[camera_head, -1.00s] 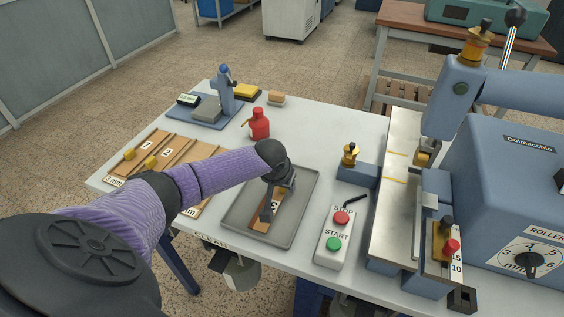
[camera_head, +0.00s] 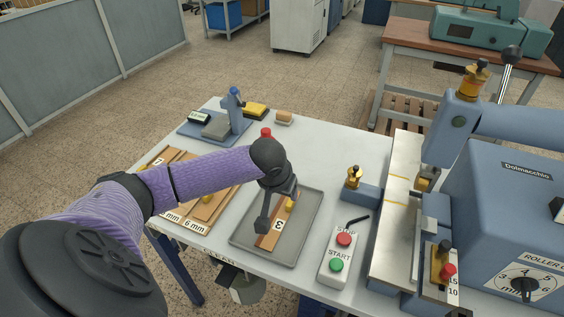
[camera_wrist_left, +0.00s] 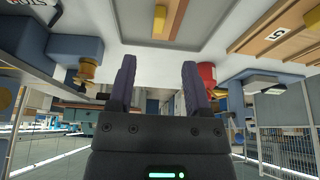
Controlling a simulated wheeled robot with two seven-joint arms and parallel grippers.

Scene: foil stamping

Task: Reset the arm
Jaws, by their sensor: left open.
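My left gripper (camera_head: 275,205) is above the grey tray (camera_head: 303,215) in the head view. In the left wrist view its two dark fingers (camera_wrist_left: 158,85) stand apart with nothing between them. A wooden block marked 3 with a yellow knob (camera_head: 270,240) lies in the tray, partly hidden by the gripper; its yellow knob also shows in the left wrist view (camera_wrist_left: 160,18). The gripper is apart from the block. My right gripper does not show.
The blue press with the roller dial (camera_head: 510,215) fills the right side. A START/STOP box (camera_head: 335,262) stands right of the tray. A red bottle (camera_head: 266,133) is behind my arm. Wooden numbered blocks (camera_head: 205,208) lie at left. A gauge stand (camera_head: 232,115) is at the back left.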

